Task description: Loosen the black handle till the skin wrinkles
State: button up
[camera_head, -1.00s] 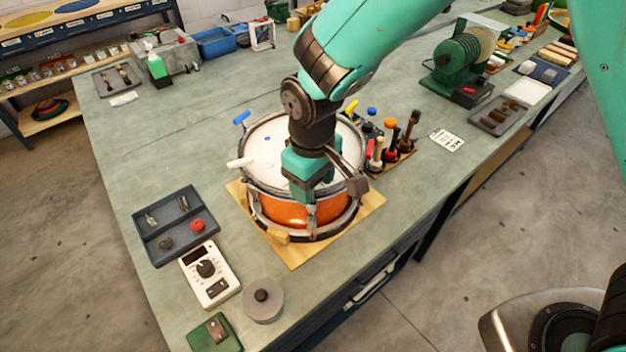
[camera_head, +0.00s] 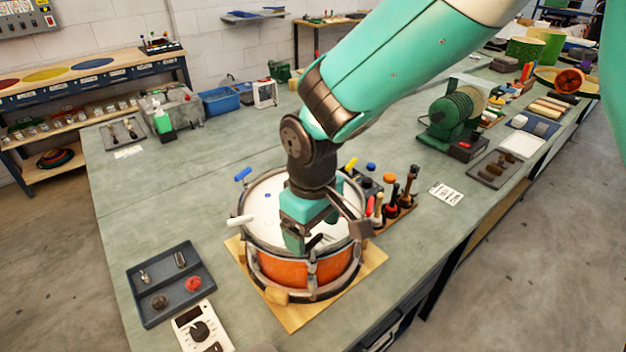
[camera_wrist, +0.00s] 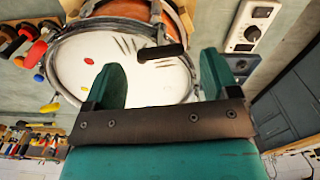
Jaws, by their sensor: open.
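The drum (camera_head: 283,272) has an orange shell, metal hoops and a white skin (camera_wrist: 100,75). The black handle (camera_head: 315,241) is at the near rim; in the wrist view (camera_wrist: 162,52) it points in over the skin. In the wrist view my gripper (camera_wrist: 162,62) has one finger on each side of the black handle's line, with no contact visible. The arm hides part of the skin.
White (camera_head: 240,220), blue (camera_head: 243,174) and yellow (camera_head: 351,163) handles stand around the rim. A tool rack (camera_head: 400,214) is close on the right. A dark tray (camera_head: 168,284) and white meter (camera_head: 199,328) lie left. The bench behind the drum is mostly clear.

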aim_at(313, 240)
notch_tip(313, 240, up, 14)
jog(key=b, duration=0.1)
jog(key=shift+b, duration=0.4)
jog(key=s+d+f+m+y, duration=0.1)
jog(key=s+d+y, duration=0.1)
jog(key=s+d, duration=0.3)
jog(key=s+d+f+y, duration=0.1)
jog(key=s+d+y, duration=0.1)
jog(key=s+d, duration=0.4)
jog(key=s, duration=0.5)
jog(key=shift+d+m, duration=0.3)
jog(key=shift+m, duration=0.1)
dwell(0.3)
